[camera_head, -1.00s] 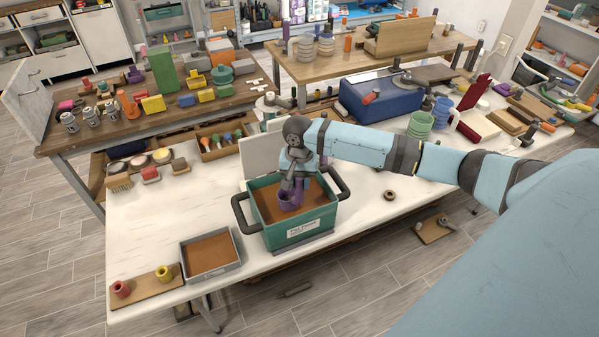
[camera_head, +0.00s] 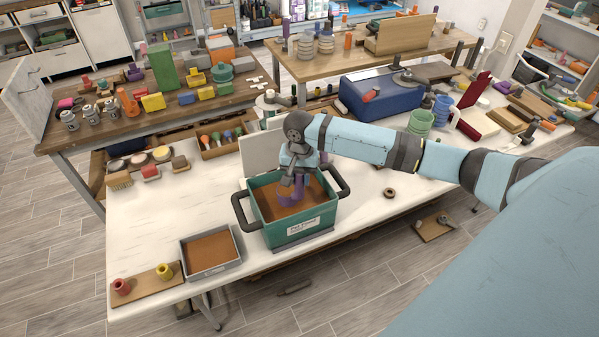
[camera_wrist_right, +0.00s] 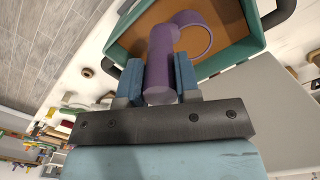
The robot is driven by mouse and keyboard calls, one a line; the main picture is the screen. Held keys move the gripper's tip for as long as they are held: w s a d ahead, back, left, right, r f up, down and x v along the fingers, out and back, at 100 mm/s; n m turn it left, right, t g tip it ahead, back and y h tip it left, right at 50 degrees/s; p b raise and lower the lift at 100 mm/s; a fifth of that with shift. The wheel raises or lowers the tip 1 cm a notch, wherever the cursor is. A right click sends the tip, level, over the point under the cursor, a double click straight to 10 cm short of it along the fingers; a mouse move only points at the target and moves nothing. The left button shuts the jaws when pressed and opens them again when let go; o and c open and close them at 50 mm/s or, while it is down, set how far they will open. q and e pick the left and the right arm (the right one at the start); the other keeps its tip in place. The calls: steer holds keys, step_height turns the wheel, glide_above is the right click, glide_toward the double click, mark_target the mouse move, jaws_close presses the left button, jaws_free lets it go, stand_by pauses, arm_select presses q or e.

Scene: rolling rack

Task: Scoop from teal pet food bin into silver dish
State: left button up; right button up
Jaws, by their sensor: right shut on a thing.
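The teal pet food bin (camera_head: 262,232) stands near the front of the white table, with brown food inside and dark handles at both ends. It also shows in the right wrist view (camera_wrist_right: 252,50). My right gripper (camera_head: 297,172) is over the bin, shut on the handle of a purple scoop (camera_head: 291,194). In the right wrist view the gripper (camera_wrist_right: 160,80) clasps the purple scoop (camera_wrist_right: 162,55), whose round cup is over the brown food. I cannot tell how deep the cup sits. The silver dish (camera_head: 186,263), with a brown inside, stands left of the bin. My left gripper is not in view.
A wooden board (camera_head: 140,287) with a red and a yellow cup is left of the dish. Brushes and round items lie behind it. A grey upright panel (camera_head: 258,154) stands behind the bin. A small ring (camera_head: 389,193) lies to the right. The table between is clear.

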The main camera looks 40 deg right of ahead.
steer(key=shift+t, duration=0.5)
steer(key=shift+r, duration=5.5)
steer(key=shift+o, duration=1.2)
steer(key=shift+c, duration=1.2)
